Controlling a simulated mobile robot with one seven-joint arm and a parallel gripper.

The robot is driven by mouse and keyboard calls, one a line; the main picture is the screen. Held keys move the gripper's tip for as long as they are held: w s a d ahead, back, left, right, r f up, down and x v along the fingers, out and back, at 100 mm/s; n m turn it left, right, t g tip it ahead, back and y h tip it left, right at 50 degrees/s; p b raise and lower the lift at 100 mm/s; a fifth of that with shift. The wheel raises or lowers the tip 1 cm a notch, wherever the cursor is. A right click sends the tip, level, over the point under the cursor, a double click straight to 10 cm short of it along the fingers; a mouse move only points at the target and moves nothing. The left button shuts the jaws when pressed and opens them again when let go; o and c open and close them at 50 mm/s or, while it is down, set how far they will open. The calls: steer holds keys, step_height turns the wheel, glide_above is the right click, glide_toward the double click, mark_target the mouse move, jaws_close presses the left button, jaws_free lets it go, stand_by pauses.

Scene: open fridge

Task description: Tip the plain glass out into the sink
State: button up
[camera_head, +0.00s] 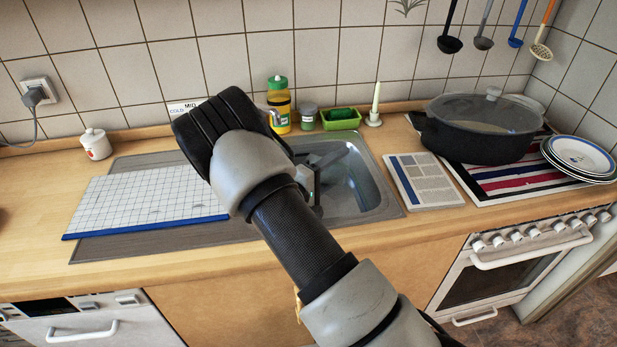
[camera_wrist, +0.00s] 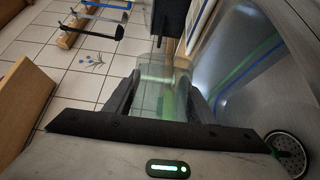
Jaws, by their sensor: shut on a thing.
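The plain glass (camera_wrist: 150,98) is clear and sits between the fingers of my gripper (camera_wrist: 160,108) in the wrist view. My gripper is shut on it. Green shows through the glass; I cannot tell if it holds liquid. In the head view my arm hides the glass and most of my gripper. The steel sink (camera_head: 372,190) is at the middle of the counter, with my gripper over its left part. In the wrist view the sink wall (camera_wrist: 240,60) is on the right, with the drain (camera_wrist: 287,148) at lower right.
A white gridded mat (camera_head: 140,203) lies on the drainboard left of the sink. A yellow bottle (camera_head: 279,105), a jar (camera_head: 308,117), a green tray (camera_head: 341,119) and a candle (camera_head: 375,105) stand behind. A booklet (camera_head: 424,181) and a dark pot (camera_head: 480,128) are to the right.

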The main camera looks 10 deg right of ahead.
stand_by(0.5)
steer(key=shift+s+d+f+m+g+y, duration=0.1)
steer(key=shift+d+m+g+y, duration=0.1)
steer(key=shift+m, duration=0.4)
steer(key=shift+s+d+f+m+g+y, duration=0.1)
steer(key=shift+m+y, duration=0.1)
steer(key=shift+m, duration=0.4)
steer(key=shift+f, duration=0.1)
step_height(320, 180, down, 2)
steer(key=m+y+b, duration=0.1)
steer(key=m, duration=0.1)
steer(key=shift+m, duration=0.3)
steer(key=shift+w+a+m+y+b, duration=0.2)
steer(key=shift+a+m+y+b, duration=0.15)
steer(key=shift+m+y, duration=0.55)
steer(key=shift+w+a+m+y+b, duration=0.25)
steer(key=shift+m+y, duration=0.35)
steer(key=shift+m, duration=0.6)
